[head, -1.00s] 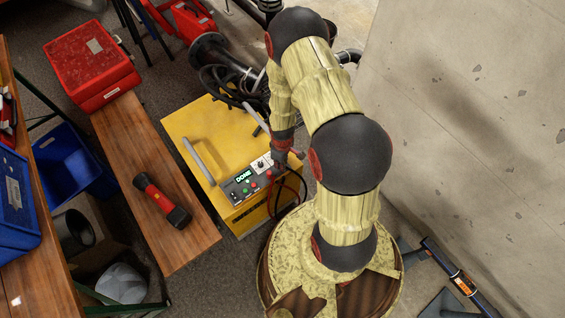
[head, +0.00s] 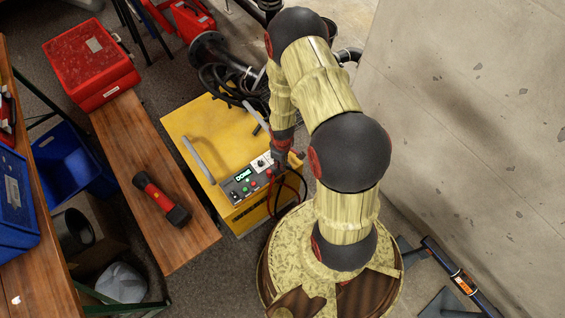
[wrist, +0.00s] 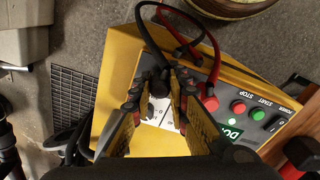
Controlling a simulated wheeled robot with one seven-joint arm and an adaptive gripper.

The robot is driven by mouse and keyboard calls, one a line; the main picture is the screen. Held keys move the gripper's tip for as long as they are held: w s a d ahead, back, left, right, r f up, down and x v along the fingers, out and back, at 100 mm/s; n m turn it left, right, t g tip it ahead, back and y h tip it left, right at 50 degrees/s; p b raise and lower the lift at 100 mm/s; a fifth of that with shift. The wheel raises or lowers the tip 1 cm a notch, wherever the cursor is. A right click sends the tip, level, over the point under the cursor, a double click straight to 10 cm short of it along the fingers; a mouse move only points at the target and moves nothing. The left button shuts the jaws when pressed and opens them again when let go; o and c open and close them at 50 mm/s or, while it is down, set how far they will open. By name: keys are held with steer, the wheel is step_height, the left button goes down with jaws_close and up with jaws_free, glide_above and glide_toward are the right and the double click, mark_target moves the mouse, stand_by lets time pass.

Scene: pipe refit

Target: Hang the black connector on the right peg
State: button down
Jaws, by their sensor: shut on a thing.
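My gripper (wrist: 160,90) is in the wrist view, its two yellow-and-black fingers closed around a black connector (wrist: 158,83). A black cable loops up from the connector. In the head view the yellow machine (head: 203,125) stands below my wrist, and the gripper is partly hidden by my arm. A red cable (wrist: 180,35) loops beside the black one. I cannot make out the right peg in either view.
The control panel (wrist: 240,112) has buttons and a lit display. A wooden bench (head: 130,140) with a red-and-black flashlight (head: 161,199) and a red case (head: 91,65) stands at left. A concrete wall (head: 470,110) is at right. Black hoses (head: 225,85) lie behind the machine.

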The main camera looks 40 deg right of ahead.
steer(key=shift+f, duration=0.35)
stand_by(0.3)
steer(key=c, duration=1.6)
jaws_free()
steer(key=shift+c, duration=0.2)
steer(key=shift+o, duration=0.8)
steer(key=shift+r, duration=0.15)
steer(key=shift+r+p, duration=3.15)
steer(key=shift+r, duration=0.55)
